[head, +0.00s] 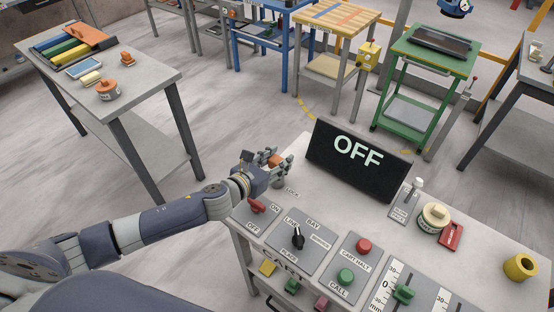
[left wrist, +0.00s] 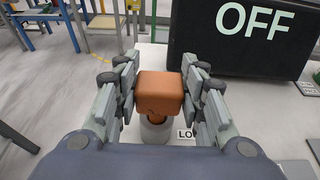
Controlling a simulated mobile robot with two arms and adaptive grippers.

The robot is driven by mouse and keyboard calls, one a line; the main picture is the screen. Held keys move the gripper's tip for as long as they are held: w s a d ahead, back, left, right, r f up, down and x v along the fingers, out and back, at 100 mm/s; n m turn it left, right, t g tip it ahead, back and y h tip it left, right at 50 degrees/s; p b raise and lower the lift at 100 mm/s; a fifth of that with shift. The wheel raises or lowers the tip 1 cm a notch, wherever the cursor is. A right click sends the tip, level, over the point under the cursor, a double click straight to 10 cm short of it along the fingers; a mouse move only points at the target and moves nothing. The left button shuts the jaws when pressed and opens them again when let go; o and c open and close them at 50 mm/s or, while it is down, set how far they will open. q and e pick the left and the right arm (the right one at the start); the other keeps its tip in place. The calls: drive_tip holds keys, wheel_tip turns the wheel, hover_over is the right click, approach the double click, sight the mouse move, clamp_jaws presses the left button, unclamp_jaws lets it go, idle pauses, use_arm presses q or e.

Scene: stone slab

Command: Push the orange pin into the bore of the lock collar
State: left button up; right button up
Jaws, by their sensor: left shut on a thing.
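The orange pin (left wrist: 160,92) has a block-like head and sits between the fingers of my left gripper (left wrist: 160,90) in the left wrist view. The gripper is shut on the head. A narrower orange part shows under the head, just above or at the pale grey lock collar (left wrist: 152,132). Whether the tip is inside the bore is hidden by the head. In the head view the pin (head: 268,158) shows as a small orange patch in my left gripper (head: 278,164), at the slab's far left corner. My right gripper is not in view.
A black OFF display (head: 358,160) stands just right of the gripper. A red switch (head: 257,206), a black knob (head: 298,238), and red and green buttons lie nearer on the slab (head: 320,208). A yellow ring (head: 521,266) is at the far right.

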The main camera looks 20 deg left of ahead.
use_arm(q)
drive_tip(key=shift+f+b, duration=0.85)
drive_tip(key=shift+f, duration=0.35)
drive_tip(key=o, duration=1.3)
drive_tip(key=shift+v, duration=6)
drive_tip(key=shift+r, duration=0.1)
